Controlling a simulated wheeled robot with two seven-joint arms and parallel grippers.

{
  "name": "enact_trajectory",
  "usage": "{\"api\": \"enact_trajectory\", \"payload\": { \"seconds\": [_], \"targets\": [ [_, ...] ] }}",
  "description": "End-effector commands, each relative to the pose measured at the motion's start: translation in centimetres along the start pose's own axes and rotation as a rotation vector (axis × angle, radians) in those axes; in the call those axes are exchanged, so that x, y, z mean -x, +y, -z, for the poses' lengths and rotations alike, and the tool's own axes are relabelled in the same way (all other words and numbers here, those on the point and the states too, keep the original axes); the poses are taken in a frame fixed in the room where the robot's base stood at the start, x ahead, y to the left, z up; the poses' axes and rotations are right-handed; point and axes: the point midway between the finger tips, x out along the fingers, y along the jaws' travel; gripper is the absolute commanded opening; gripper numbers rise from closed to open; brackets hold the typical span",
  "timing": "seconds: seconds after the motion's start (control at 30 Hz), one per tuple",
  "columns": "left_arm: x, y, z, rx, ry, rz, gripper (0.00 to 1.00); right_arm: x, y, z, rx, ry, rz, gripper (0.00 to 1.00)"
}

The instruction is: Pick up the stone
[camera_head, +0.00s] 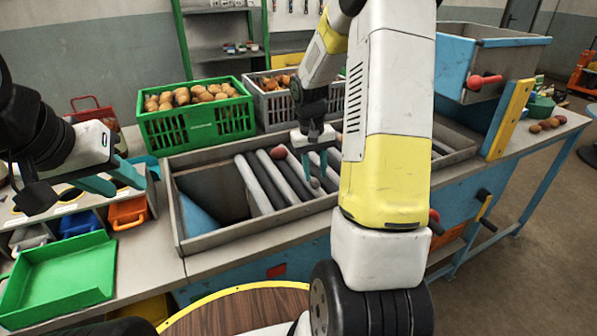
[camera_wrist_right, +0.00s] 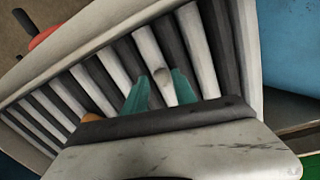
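A small grey-brown stone (camera_head: 315,183) lies on the rollers of the sorting table (camera_head: 178,215). The stone also shows in the right wrist view (camera_wrist_right: 161,76), between the fingertips. My right gripper (camera_head: 315,172) points down just above the stone with its teal fingers apart; it shows in the right wrist view too (camera_wrist_right: 160,83). I cannot tell whether a finger touches the stone. My left gripper (camera_head: 117,181) is open and empty over the left end of the bench.
A reddish potato (camera_head: 278,153) lies on the rollers near my right gripper. A green crate (camera_head: 195,127) and a grey crate (camera_head: 264,106) of potatoes stand behind. A green tray (camera_head: 60,278) and small orange bin (camera_head: 128,213) are at left. A blue-grey hopper (camera_head: 497,60) stands at right.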

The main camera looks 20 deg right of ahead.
Motion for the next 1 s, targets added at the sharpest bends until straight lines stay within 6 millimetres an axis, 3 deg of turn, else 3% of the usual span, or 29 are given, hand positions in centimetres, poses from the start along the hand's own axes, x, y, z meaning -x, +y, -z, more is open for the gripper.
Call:
{"api": "enact_trajectory", "payload": {
  "seconds": [0.2, 0.5, 0.53, 0.7, 1.0],
  "targets": [
    [0.0, 0.0, 0.0, 0.0, 0.0, 0.0, 0.36, -3.2, -0.1, 0.2, 0.0, -0.004, 0.0, 0.33],
    [0.0, 0.0, 0.0, 0.0, 0.0, 0.0, 0.36, -3.9, -0.1, 0.2, 0.0, -0.001, 0.001, 0.33],
    [0.0, 0.0, 0.0, 0.0, 0.0, 0.0, 0.36, -3.9, -0.1, 0.2, 0.0, -0.001, 0.001, 0.31],
    [0.0, 0.0, 0.0, 0.0, 0.0, 0.0, 0.36, -3.8, -0.1, 0.2, 0.0, -0.001, 0.001, 0.0],
    [0.0, 0.0, 0.0, 0.0, 0.0, 0.0, 0.36, -3.6, -0.1, 0.3, 0.0, 0.0, 0.001, 0.0]
  ]
}}
